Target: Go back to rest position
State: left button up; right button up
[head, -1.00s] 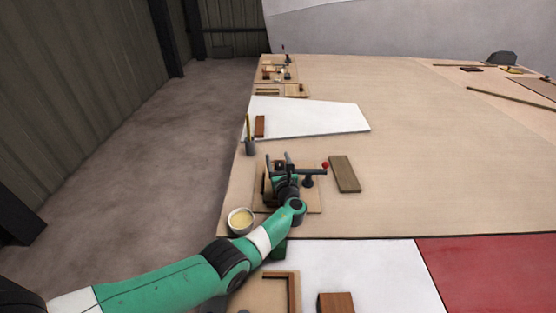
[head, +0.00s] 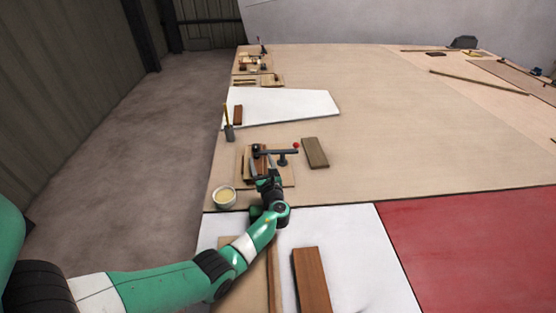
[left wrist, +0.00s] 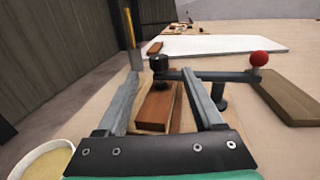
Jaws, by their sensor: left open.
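My left gripper (head: 262,162) reaches out over the bench with its jaws open and empty. In the left wrist view its two grey fingers (left wrist: 160,78) stand apart. Beyond and between them lies a brown wooden block (left wrist: 156,108) on a small board (head: 289,180). A dark toggle clamp (head: 279,153) with a red ball knob (left wrist: 259,58) stands on the same board, its bar passing just past the fingertips. I cannot tell whether a finger touches the clamp or block. My right gripper is in neither view.
A cup of pale yellow stuff (head: 224,196) stands close left of my wrist. A brown plank (head: 315,152) lies right of the clamp. A thicker wooden block (head: 311,280) lies on the white sheet in front. The bench's middle (head: 400,130) is clear; the floor (head: 130,170) drops away left.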

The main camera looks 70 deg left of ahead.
pick_arm(q)
jog(key=shift+s+d, duration=0.1)
jog(key=shift+d, duration=0.05)
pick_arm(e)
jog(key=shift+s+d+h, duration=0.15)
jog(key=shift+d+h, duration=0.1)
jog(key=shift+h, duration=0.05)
pick_arm(q)
jog(key=shift+a, duration=0.2)
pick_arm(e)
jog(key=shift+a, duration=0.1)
pick_arm(q)
jog(key=shift+d, duration=0.1)
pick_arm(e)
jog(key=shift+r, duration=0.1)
